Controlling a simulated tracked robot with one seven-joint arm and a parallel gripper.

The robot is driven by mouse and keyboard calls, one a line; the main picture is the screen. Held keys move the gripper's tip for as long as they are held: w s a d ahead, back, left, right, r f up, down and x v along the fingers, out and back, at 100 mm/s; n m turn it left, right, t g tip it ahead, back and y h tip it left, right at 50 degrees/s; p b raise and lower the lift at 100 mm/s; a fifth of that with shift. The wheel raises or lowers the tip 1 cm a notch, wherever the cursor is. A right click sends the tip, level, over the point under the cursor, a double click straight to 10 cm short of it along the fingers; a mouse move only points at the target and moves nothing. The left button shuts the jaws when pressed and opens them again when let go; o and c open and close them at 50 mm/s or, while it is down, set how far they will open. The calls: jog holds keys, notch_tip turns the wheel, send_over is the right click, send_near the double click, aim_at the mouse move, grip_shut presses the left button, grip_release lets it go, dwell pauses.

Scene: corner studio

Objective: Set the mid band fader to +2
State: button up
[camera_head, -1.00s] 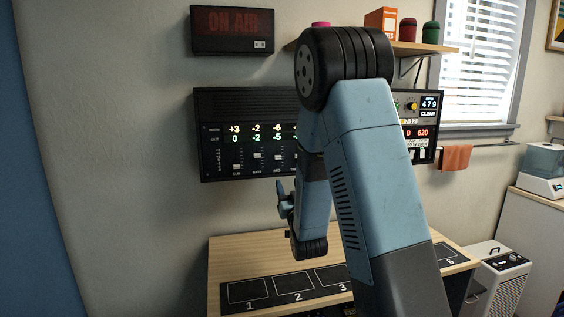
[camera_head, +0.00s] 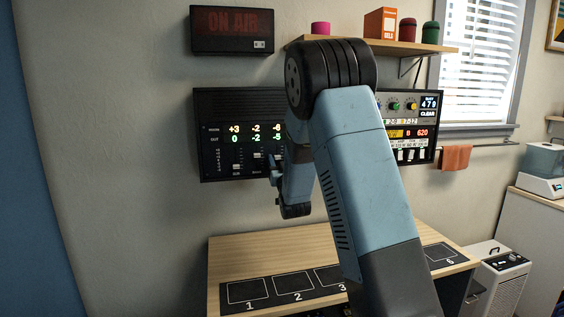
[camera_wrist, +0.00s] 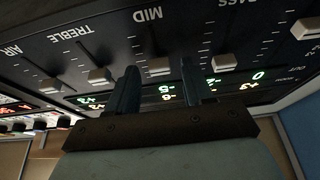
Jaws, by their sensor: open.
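The black fader panel (camera_head: 215,160) hangs on the wall above the table. The wrist view shows it upside down, and the light MID fader cap (camera_wrist: 159,67) lies between my fingertips there. My gripper (camera_wrist: 158,72) is open, one finger on each side of the cap; I cannot tell whether either touches it. Green and orange readouts (camera_wrist: 167,92) for the mid band show -5 and -6. In the head view my gripper (camera_head: 275,172) is at the panel's lower part, and my arm hides the mid fader.
The TREBLE cap (camera_wrist: 100,75) and BASS cap (camera_wrist: 224,62) flank the MID cap in the wrist view. A wooden table (camera_head: 270,246) with numbered black pads stands below. A shelf (camera_head: 447,48) and an ON AIR sign (camera_head: 232,30) are above.

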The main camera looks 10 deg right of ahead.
jog(key=shift+w+r, duration=0.1)
jog(key=shift+w, duration=0.05)
grip_shut()
dwell(0.4)
